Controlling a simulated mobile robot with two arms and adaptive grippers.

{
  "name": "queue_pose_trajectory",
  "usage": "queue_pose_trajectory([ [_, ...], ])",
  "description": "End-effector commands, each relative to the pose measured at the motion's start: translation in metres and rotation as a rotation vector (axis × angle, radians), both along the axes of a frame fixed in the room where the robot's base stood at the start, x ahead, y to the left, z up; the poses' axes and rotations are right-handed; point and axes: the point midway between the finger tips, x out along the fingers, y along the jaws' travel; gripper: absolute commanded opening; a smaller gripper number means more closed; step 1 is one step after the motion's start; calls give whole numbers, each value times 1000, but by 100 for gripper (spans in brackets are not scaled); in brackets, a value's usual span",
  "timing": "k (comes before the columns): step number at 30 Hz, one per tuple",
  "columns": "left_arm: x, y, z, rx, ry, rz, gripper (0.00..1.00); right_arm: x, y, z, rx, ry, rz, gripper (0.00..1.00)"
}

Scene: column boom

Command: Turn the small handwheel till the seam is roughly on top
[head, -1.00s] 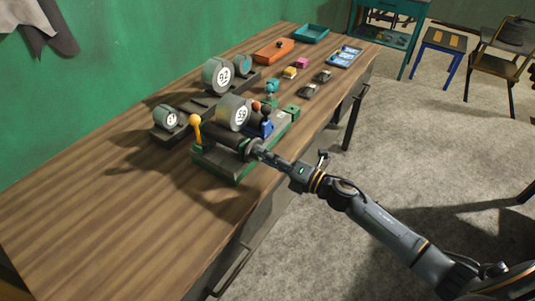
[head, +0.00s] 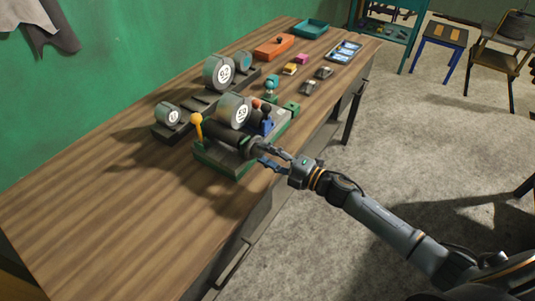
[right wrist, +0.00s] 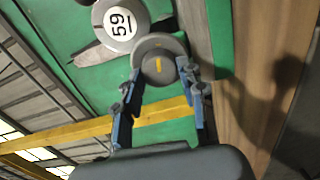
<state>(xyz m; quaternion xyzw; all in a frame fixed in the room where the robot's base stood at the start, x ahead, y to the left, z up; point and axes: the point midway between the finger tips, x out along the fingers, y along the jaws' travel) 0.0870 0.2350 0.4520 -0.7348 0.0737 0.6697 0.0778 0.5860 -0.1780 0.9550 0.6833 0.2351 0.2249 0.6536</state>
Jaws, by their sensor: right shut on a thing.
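The small grey handwheel (head: 252,149) sits on the near right end of a green-based device (head: 216,163) on the bench. In the right wrist view the handwheel (right wrist: 160,48) has a round hub with a short yellow mark, which runs lengthwise there. My right gripper (head: 264,155) reaches it from the right. Its two blue fingers (right wrist: 165,78) are spread on either side of the hub and shut on the handwheel. A grey drum labelled 59 (head: 234,109) stands on the device behind it. I cannot make out a seam on the drum. My left gripper is not in view.
A yellow-knobbed lever (head: 196,128) and a blue lever (head: 266,121) stand close to the handwheel. More drums (head: 218,72) stand behind. An orange box (head: 274,47) and small coloured items lie farther along. The near left of the wooden bench (head: 90,220) is clear.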

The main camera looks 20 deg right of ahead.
Motion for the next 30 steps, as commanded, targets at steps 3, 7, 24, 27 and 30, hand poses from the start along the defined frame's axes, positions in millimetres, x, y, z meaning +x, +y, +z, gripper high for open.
queue_pose_trajectory([
  [3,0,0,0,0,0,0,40,0,-1,0,1,1,-2,9],
  [7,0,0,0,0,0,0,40,0,-1,0,1,1,-2,9],
  [24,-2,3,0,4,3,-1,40,-2,-2,-1,0,1,-1,63],
  [27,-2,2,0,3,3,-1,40,-11,-9,-1,0,3,-2,63],
  [30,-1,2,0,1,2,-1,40,-25,-20,-2,-2,5,-2,63],
])
